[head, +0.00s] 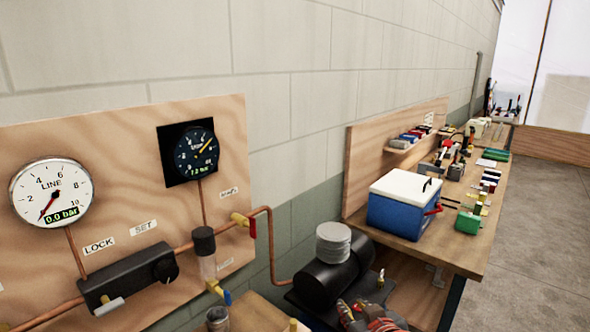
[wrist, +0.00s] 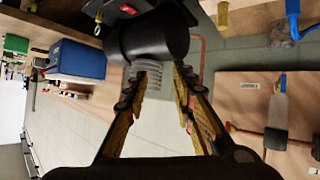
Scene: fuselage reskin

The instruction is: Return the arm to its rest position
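My gripper (wrist: 163,80) shows in the wrist view with its two yellow-padded fingers apart. The gap between them is empty. Beyond the fingertips is the black compressor tank (wrist: 155,42) with its grey ribbed top; I cannot tell the exact distance. In the head view the same black tank (head: 325,282) stands low between the panel and the bench.
A wooden panel (head: 120,135) at left carries a LINE gauge (head: 50,193) reading 0.0 bar, a dark gauge (head: 196,151), copper pipes and valves. At right a workbench (head: 455,245) holds a blue cooler (head: 400,212) and several tools. Floor (head: 545,230) at right is clear.

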